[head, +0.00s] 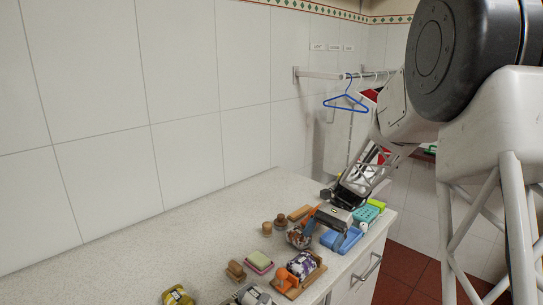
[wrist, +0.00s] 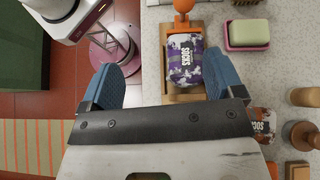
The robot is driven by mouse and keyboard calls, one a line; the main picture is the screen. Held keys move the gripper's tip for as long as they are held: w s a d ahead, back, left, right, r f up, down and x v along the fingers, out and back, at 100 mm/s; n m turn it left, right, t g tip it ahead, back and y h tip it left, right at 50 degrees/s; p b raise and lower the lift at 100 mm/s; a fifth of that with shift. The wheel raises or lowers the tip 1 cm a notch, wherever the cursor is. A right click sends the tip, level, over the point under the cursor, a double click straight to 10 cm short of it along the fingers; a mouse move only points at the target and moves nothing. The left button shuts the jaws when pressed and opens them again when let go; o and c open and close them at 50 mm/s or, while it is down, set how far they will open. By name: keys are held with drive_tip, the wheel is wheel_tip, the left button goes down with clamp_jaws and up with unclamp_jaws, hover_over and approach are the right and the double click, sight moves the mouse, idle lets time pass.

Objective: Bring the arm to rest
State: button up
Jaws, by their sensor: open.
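My gripper (head: 324,235) is over the front edge of the counter in the head view, pointing down. In the wrist view its two blue fingers (wrist: 160,75) are wide apart with nothing held between them. A purple and white packet of socks (wrist: 184,62) lies beyond the fingers on a wooden board (wrist: 186,98), nearer the right finger. The packet also shows in the head view (head: 302,264), left of and in front of my gripper. The fingertips look clear of it, though the height is hard to judge.
The counter (head: 150,240) is bare towards the wall. A blue hanger (head: 346,102) hangs from a rail behind.

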drive_tip(key=s+d+r+n+t+h, duration=0.1)
drive_tip(key=s+r+n+t+h, duration=0.1)
drive_tip(key=s, duration=0.9)
drive_tip(key=s+d+r+n+t+h, duration=0.1)
drive_tip(key=s+r+n+t+h, duration=0.2)
drive_tip(key=s, duration=0.8)
drive_tip(key=s+d+r+n+t+h, duration=0.1)
drive_tip(key=s+r+n+t+h, duration=0.1)
drive_tip(key=s, duration=0.9)
wheel_tip(320, 180, up, 3)
drive_tip(key=t+h, duration=0.1)
drive_tip(key=t, duration=0.2)
drive_tip(key=shift+d+f+n+t, duration=0.2)
drive_tip(key=shift+d+n+t, duration=0.1)
drive_tip(key=shift+t, duration=0.1)
